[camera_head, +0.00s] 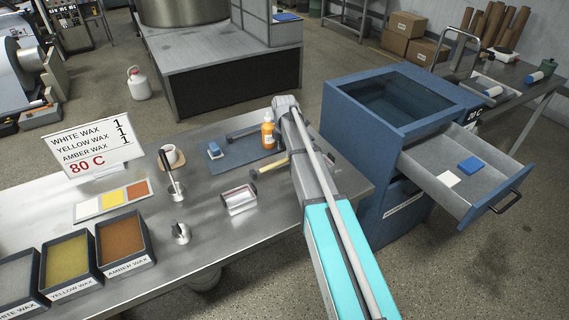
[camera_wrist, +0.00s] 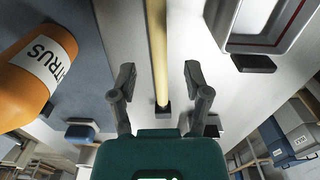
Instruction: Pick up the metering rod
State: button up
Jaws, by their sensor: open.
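A pale yellow rod with a dark end, which looks like the metering rod (camera_head: 270,164), lies on the steel table beside the blue-grey mat. Its right part is hidden behind my arm in the head view. In the wrist view the rod (camera_wrist: 159,45) runs lengthwise between the two fingers of my gripper (camera_wrist: 158,76). The gripper is open, with one finger to each side of the rod and a visible gap on both sides. I cannot tell the height left between fingertips and rod.
An orange bottle (camera_head: 268,130) stands on the mat (camera_head: 234,158), and shows close left in the wrist view (camera_wrist: 38,70). A blue block (camera_head: 214,150) is on the mat. A metal tray (camera_head: 238,199) sits nearby. A blue cabinet (camera_head: 380,150) with an open drawer stands right.

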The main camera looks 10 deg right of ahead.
aim_at(285, 161)
dwell(0.3)
jog(key=f+b, duration=0.3)
jog(key=shift+w+d+f+b, duration=0.1)
jog(key=shift+d+f+b, duration=0.15)
jog(key=shift+f+b, duration=0.85)
grip_shut()
